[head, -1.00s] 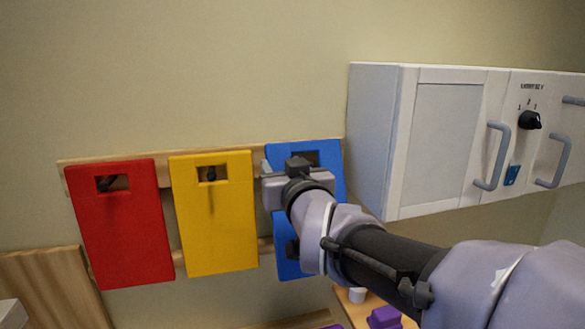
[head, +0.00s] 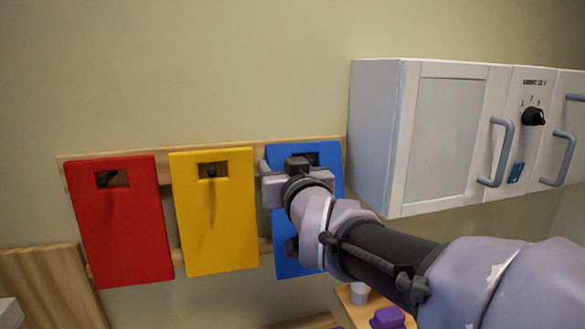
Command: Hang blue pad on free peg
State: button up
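The blue pad (head: 291,151) hangs upright at the right end of the wooden peg rail (head: 255,146), its cut-out near the top partly showing. My gripper (head: 272,180) is in front of the pad's upper part, with one finger showing at the pad's left edge. My wrist hides much of the pad, the other finger and the peg behind it, so I cannot tell whether the gripper grips it. The red pad (head: 122,225) and the yellow pad (head: 213,225) hang to the left, each with a dark peg in its cut-out.
A white wall cabinet (head: 450,140) with grey handles and a black knob stands close to the right of the rail. Below are a wooden surface (head: 349,303) with a small white cup (head: 359,293) and purple objects (head: 387,317). The wall above the rail is clear.

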jog(key=shift+o, duration=1.1)
jog(key=shift+s+a, duration=0.1)
jog(key=shift+a, duration=0.15)
jog(key=shift+d, duration=0.1)
jog(key=shift+f, duration=0.1)
jog(key=shift+s+d, duration=0.1)
jog(key=shift+s, duration=0.25)
jog(key=r+v, duration=0.1)
jog(key=v, duration=1.5)
jog(key=s+d+f+m+g+h+b, duration=0.1)
jog(key=s+f+b, duration=0.4)
jog(key=f, duration=1.2)
jog(key=s+d+f+m+g+h+b, duration=0.1)
jog(key=s+d+f+m+g+b, duration=0.3)
jog(key=f+b, duration=0.8)
jog(key=s+d+f+m+g+b, duration=0.2)
jog(key=s+f+g+b, duration=0.4)
jog(key=f, duration=1.6)
jog(key=d+b, duration=0.1)
jog(key=b, duration=0.2)
jog(key=shift+s+d+m+h+b, duration=0.15)
jog(key=shift+d+m+h+b, duration=0.15)
jog(key=shift+d+h+b, duration=0.1)
